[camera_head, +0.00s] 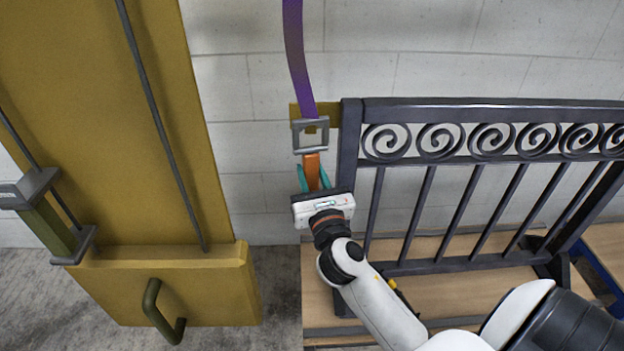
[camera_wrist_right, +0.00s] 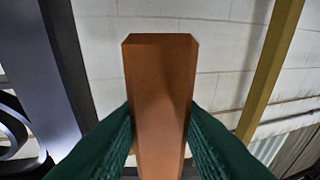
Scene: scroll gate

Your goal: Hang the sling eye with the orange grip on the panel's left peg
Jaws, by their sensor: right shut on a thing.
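The sling is a purple strap (camera_head: 297,55) hanging from above, with a grey square eye (camera_head: 297,137) and an orange grip (camera_head: 312,172) below it. My right gripper (camera_head: 313,182) is shut on the orange grip, its teal fingers on either side. In the right wrist view the grip (camera_wrist_right: 160,100) stands upright between the fingers (camera_wrist_right: 160,140). My left gripper is not in view.
A dark scroll gate (camera_head: 440,185) stands right beside my right gripper. A small ochre plate (camera_head: 333,113) is behind the eye. White wall shows between panel and gate.

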